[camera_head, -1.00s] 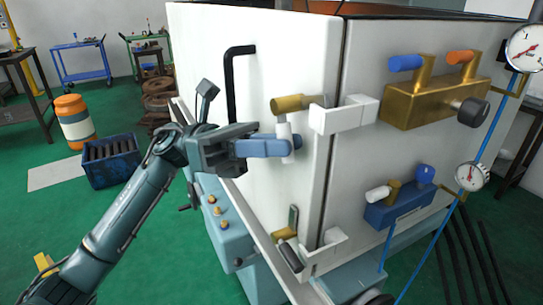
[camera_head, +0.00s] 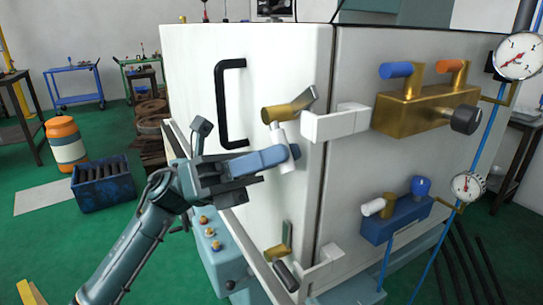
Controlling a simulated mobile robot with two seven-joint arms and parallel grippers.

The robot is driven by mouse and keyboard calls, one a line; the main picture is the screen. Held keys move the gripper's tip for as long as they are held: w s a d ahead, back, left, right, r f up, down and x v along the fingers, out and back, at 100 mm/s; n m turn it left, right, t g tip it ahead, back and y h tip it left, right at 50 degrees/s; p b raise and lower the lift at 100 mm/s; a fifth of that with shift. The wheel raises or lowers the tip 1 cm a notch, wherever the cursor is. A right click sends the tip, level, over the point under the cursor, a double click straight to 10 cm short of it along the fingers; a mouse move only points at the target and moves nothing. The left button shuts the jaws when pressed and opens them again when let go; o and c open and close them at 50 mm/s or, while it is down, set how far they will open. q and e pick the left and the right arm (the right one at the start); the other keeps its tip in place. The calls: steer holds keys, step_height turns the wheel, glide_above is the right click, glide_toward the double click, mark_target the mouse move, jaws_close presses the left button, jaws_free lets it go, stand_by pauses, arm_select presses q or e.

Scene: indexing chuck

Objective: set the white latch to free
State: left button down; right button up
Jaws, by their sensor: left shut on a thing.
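A latch on the white door has a brass barrel (camera_head: 284,109) with a grey tip, a short white stem (camera_head: 277,130) and a blue bar (camera_head: 258,160). My left gripper (camera_head: 228,172) is shut on the left part of the blue bar. The bar and the brass barrel both slope up to the right. The grey tip sits above and left of the white bracket (camera_head: 335,122) at the door's edge, and looks apart from it. A second, lower latch (camera_head: 282,250) stands by another white bracket (camera_head: 318,268). My right gripper is out of view.
A black door handle (camera_head: 222,105) stands just above my left gripper. On the right are a brass valve block (camera_head: 425,108), a blue valve block (camera_head: 393,224) with white and blue knobs, and pressure gauges (camera_head: 519,56). Below is a blue-grey box (camera_head: 222,262).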

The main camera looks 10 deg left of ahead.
arm_select(q)
steer(key=c, duration=1.6)
jaws_free()
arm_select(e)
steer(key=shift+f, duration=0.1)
arm_select(q)
steer(key=shift+a, duration=0.1)
steer(key=shift+b+v, duration=1.15)
steer(key=shift+v, duration=5.45)
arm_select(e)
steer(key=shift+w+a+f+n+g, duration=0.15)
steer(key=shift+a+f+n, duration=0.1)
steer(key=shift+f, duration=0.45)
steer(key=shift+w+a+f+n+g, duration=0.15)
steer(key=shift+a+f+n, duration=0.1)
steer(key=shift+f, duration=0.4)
